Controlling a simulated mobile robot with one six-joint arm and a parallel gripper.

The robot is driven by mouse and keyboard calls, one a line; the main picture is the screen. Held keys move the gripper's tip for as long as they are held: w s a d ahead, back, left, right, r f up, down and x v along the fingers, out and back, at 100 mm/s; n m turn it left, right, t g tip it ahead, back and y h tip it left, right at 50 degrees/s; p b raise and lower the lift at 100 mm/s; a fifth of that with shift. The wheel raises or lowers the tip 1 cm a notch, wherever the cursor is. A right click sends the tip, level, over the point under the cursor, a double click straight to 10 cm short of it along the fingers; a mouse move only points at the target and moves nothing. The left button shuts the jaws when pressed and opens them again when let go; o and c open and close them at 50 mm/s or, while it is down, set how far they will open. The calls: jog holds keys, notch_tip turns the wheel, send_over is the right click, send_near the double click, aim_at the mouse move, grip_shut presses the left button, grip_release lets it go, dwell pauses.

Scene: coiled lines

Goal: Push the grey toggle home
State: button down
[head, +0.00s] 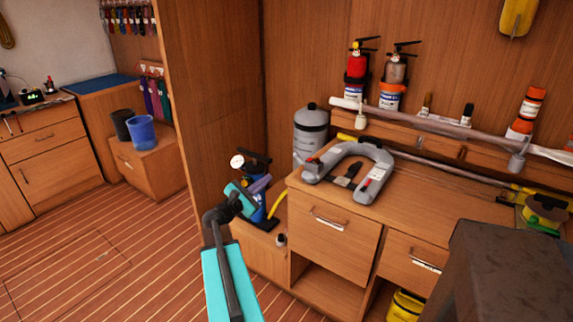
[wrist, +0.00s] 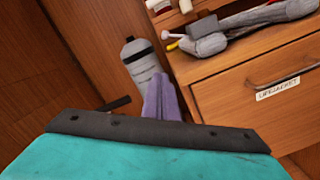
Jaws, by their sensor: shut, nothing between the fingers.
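I cannot make out a grey toggle for certain in either view. A grey U-shaped lifejacket (head: 376,163) lies on the wooden counter, with a red mark and a small dark item at its opening. In the wrist view, part of the lifejacket (wrist: 262,15) shows at the upper right, with a small pale piece (wrist: 173,36) sticking out at its left end. My gripper (head: 262,184) is left of the counter, apart from the lifejacket. In the wrist view its purple fingers (wrist: 162,95) are together and empty, in front of the cabinet.
A grey cylinder (head: 311,137) stands behind my gripper. A blue pump with a gauge (head: 257,162) is partly hidden by my gripper. A pale rail (head: 405,118) runs along the back of the counter. Drawers (head: 335,238) face the front. Open floor (head: 100,250) lies left.

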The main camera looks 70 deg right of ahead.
aim_at(300, 159)
jog(key=shift+d, duration=0.1)
jog(key=s+d+r+p, duration=0.3)
jog(key=s+d+r, duration=0.1)
jog(key=d, duration=0.5)
jog(key=shift+s+d+p, duration=0.2)
jog(key=shift+s+p, duration=0.15)
jog(key=shift+s, duration=0.25)
dwell(0.3)
jog(key=shift+s+a, duration=0.1)
jog(key=shift+a, duration=0.05)
